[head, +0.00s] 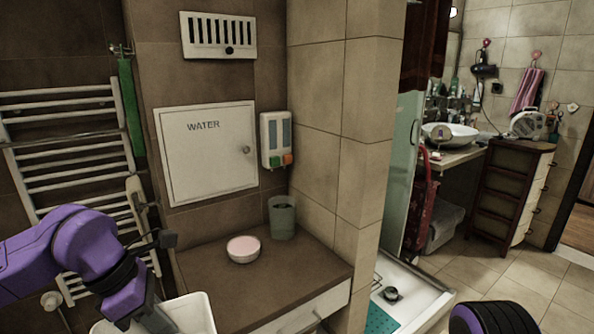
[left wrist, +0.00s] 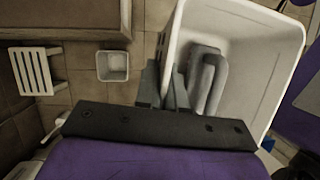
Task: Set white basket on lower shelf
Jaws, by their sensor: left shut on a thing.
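The white basket (head: 200,312) is at the bottom edge of the head view, partly cut off and partly covered by my left arm. It is large in the left wrist view (left wrist: 268,22), with rounded grey items (left wrist: 205,75) inside. My left gripper (left wrist: 172,82) is shut on the basket's wall near its left corner. In the head view the jaws are not clear. My right gripper is out of view; only part of my right arm shows at the bottom right. I cannot make out a lower shelf for certain.
A brown counter (head: 210,281) holds a round pink-topped container (head: 244,249) and a grey cup (head: 282,218). A towel radiator (head: 70,140) is on the left wall. In the left wrist view, a slatted stool (left wrist: 37,70) and a small white bin (left wrist: 112,66) stand on the floor.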

